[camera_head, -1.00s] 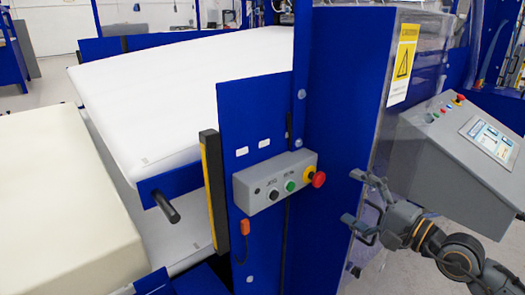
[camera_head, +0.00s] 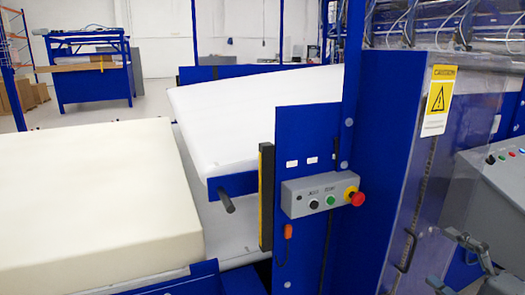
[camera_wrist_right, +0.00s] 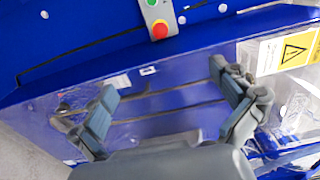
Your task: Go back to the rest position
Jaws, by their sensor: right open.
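My right gripper (camera_head: 455,262) shows at the lower right of the head view, in front of the clear guard panel of the blue machine. In the right wrist view its two fingers (camera_wrist_right: 163,84) are spread apart with nothing between them. They point toward the blue machine surface, with the red button (camera_wrist_right: 160,29) beyond them. My left gripper is not in view.
The grey button box (camera_head: 312,199) with a red stop button (camera_head: 355,198) is on the blue post. A large cream foam block (camera_head: 90,205) lies at left, a white padded slab (camera_head: 250,118) behind. A grey console (camera_head: 497,195) stands at right.

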